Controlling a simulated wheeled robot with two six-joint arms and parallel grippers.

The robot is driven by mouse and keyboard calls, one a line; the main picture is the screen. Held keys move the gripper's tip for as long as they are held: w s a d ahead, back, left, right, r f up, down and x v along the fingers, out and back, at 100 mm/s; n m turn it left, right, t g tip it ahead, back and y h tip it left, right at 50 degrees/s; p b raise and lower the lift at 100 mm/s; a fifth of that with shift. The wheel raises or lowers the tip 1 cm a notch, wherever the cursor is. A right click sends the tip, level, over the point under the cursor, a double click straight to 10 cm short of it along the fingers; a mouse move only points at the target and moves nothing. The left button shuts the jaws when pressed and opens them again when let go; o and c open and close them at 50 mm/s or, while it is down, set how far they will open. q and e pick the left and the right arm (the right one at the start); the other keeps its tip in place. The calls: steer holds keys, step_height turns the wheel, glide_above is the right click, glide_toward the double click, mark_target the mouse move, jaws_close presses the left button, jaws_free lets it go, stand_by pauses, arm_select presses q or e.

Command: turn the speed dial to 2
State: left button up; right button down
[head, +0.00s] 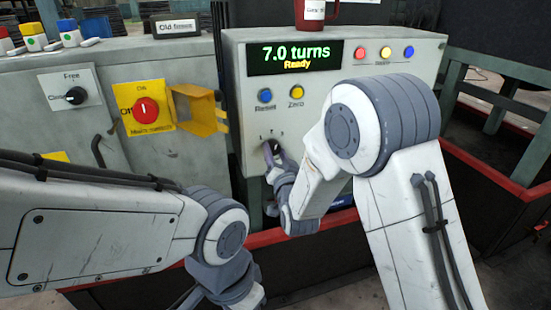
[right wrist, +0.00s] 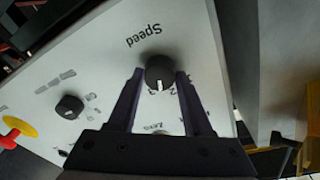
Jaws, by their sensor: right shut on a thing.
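The speed dial (right wrist: 160,72) is a round black knob on the grey control panel (head: 240,90). In the right wrist view the "Speed" label is upside down above it. Its white pointer line points down in that view, toward the printed numerals; I cannot clearly read which one it meets. My right gripper (right wrist: 158,88) has its two dark fingers on either side of the dial, shut on it. In the head view this gripper (head: 272,152) is at the panel's lower left, mostly covering the dial.
The display (head: 295,57) reads "7.0 turns" and "Ready". Blue (head: 265,96) and yellow (head: 297,92) buttons sit above the dial. Another black knob (right wrist: 69,107) and a red button with yellow collar (right wrist: 18,126) are nearby. An open yellow cover (head: 200,110) stands left.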

steer(key=shift+f+n+b, duration=0.15)
steer(key=shift+n+b, duration=0.65)
steer(key=shift+n, duration=1)
steer(key=shift+y, duration=0.4)
steer(key=shift+c, duration=1.6)
jaws_free()
steer(key=p+v, duration=0.7)
steer(key=v, duration=0.3)
steer(key=shift+s, duration=0.25)
